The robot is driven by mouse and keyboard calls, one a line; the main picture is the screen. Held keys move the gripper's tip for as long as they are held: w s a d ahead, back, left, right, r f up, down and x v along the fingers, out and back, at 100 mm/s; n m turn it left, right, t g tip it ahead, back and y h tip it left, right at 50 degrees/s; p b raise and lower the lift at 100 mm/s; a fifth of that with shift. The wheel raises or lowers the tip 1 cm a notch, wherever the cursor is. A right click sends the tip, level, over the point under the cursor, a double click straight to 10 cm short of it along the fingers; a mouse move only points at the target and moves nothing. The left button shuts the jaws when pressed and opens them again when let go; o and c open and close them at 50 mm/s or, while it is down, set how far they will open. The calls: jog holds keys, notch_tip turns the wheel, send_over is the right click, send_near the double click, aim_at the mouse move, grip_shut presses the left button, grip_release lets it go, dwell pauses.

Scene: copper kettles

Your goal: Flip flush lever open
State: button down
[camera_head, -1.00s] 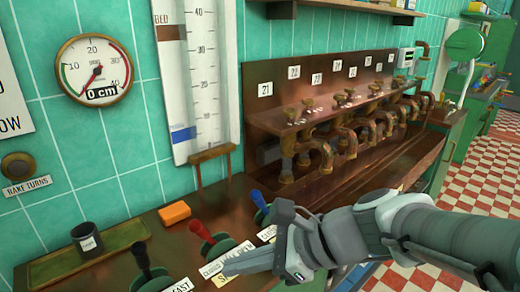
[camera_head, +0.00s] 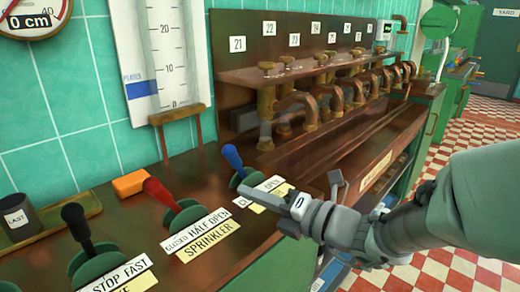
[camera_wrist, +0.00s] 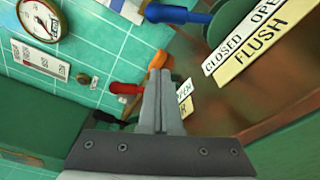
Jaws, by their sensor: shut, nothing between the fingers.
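The flush lever is the blue-handled lever (camera_head: 232,157) on a green round base, tilted left toward the CLOSED end of its label. In the wrist view its blue handle (camera_wrist: 178,14) runs across the top, beside the "CLOSED OPEN / FLUSH" plate (camera_wrist: 248,45). My gripper (camera_head: 243,191) is shut and empty. Its fingertips are in front of the lever and hide part of its label in the head view. In the wrist view the closed fingertips (camera_wrist: 160,76) point below the blue handle, apart from it.
A red sprinkler lever (camera_head: 160,192) and a black lever (camera_head: 76,220) stand to the left on the same wooden counter. An orange block (camera_head: 130,183) and a dark cup (camera_head: 17,220) lie behind them. Copper pipes (camera_head: 300,110) line the back. The space right of the blue lever is partly filled by my arm.

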aim_at(237, 165)
jog(key=shift+w+r+p, duration=0.1)
jog(key=shift+p, duration=0.3)
jog(key=shift+w+a+p, duration=0.1)
jog(key=shift+p, duration=0.2)
jog(key=shift+w+a+r+p, duration=0.15)
jog(key=shift+a+p, duration=0.1)
jog(key=shift+p, duration=0.75)
jog(key=a+p, duration=0.1)
jog(key=p, duration=0.3)
jog(key=shift+w, duration=0.4)
jog(key=shift+a+p, duration=0.15)
jog(key=shift+p, duration=0.6)
jog(key=b+x, duration=0.1)
jog(key=x, duration=0.4)
jog(key=b+x, duration=0.1)
jog(key=x, duration=0.1)
jog(key=shift+w+a+f+b, duration=0.1)
jog(key=shift+a+f+b, duration=0.05)
jog(key=shift+f+b, duration=0.25)
jog(key=shift+w+d+r, duration=0.6)
jog(key=shift+w+d, duration=0.2)
jog(key=shift+d, duration=0.05)
jog(key=shift+w+d+r, duration=0.35)
jog(key=shift+d, duration=0.25)
